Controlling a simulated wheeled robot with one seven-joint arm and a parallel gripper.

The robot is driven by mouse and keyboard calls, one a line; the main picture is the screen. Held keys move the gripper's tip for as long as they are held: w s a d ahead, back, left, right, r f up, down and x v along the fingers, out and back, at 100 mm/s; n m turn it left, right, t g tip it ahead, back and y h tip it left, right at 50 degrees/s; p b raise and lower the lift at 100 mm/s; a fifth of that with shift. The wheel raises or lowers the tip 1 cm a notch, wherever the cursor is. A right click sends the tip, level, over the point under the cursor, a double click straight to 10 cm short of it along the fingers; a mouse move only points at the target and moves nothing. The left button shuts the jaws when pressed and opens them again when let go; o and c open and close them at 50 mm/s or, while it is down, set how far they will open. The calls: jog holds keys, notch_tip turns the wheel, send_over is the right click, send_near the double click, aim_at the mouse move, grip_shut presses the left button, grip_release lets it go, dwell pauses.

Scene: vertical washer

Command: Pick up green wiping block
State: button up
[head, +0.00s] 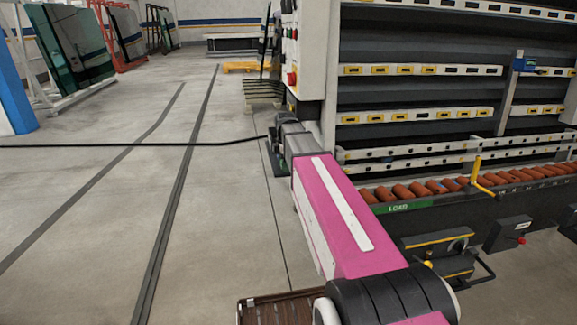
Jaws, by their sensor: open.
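I cannot make out a green wiping block in the head view. My arm, with its pink and white link, reaches forward from the bottom right. My gripper (272,158) is at its far end, small and dark, beside the lower left corner of the washer (420,95). It is open; its fingertips are hard to make out, and I see nothing held between them.
Orange-brown rollers (440,187) run along the washer's front beside my arm. A control panel with a red button (292,79) is above the gripper. A blue fitting (525,64) sits at upper right. A black cable (130,145) crosses the open floor at left.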

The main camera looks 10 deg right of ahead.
jog(key=c, duration=1)
jog(key=shift+r, duration=0.15)
jog(key=shift+r, duration=0.55)
notch_tip(320, 180, up, 2)
jog(key=shift+r, duration=0.25)
jog(key=s+a+r, duration=0.5)
jog(key=s+r, duration=0.2)
jog(key=s, duration=0.3)
jog(key=shift+s, duration=0.3)
